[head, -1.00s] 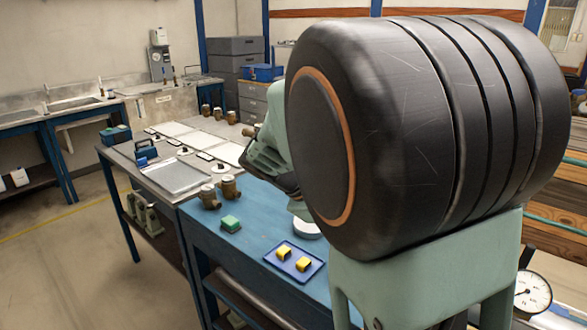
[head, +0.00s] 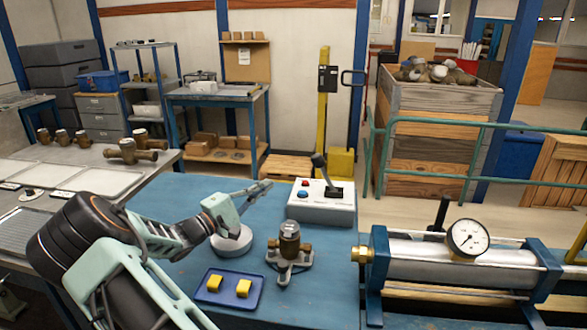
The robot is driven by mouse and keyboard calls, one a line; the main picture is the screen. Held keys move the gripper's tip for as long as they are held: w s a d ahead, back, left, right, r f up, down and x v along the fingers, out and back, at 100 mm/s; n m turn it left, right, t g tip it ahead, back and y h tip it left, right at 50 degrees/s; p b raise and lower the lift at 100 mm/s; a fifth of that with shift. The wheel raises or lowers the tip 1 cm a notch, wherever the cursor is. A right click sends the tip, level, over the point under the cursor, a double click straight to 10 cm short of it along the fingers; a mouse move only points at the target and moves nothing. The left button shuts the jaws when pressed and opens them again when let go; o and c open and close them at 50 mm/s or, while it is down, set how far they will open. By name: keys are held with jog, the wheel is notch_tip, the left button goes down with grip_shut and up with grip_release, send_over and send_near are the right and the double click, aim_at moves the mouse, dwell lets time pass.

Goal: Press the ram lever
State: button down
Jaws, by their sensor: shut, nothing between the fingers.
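A white control box (head: 321,207) stands on the blue bench, with a red button, a blue button and a black-knobbed lever (head: 320,168) on top. The lever stands up, leaning to the left. My gripper (head: 266,186) is shut and empty, just left of the box, its tips pointing right toward it. A gap shows between the fingertips and the lever, and I see no contact. A horizontal ram cylinder (head: 455,268) with a dial gauge (head: 467,237) is at the right. Another dark upright handle (head: 440,213) stands behind it.
A brass meter (head: 289,240) on a grey stand is in front of the box. A white disc (head: 232,243) lies below my gripper. A blue tray (head: 229,299) with yellow blocks is nearer. A green railing (head: 470,120) and wooden crate (head: 440,110) are behind.

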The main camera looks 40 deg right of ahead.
aim_at(325, 175)
jog(key=shift+d, duration=0.1)
dwell(0.3)
jog(key=d, duration=0.3)
jog(key=d+r+p, duration=0.1)
jog(key=d, duration=0.6)
jog(key=shift+w+r, duration=0.3)
jog(key=shift+r, duration=0.05)
jog(key=s+d, duration=0.1)
jog(key=s+d+r+p, duration=0.1)
jog(key=shift+s+d, duration=0.25)
jog(key=shift+d, duration=0.05)
jog(key=shift+r, duration=0.1)
jog(key=shift+s+d+r+m, duration=0.2)
jog(key=shift+s+m, duration=0.05)
jog(key=shift+m, duration=0.15)
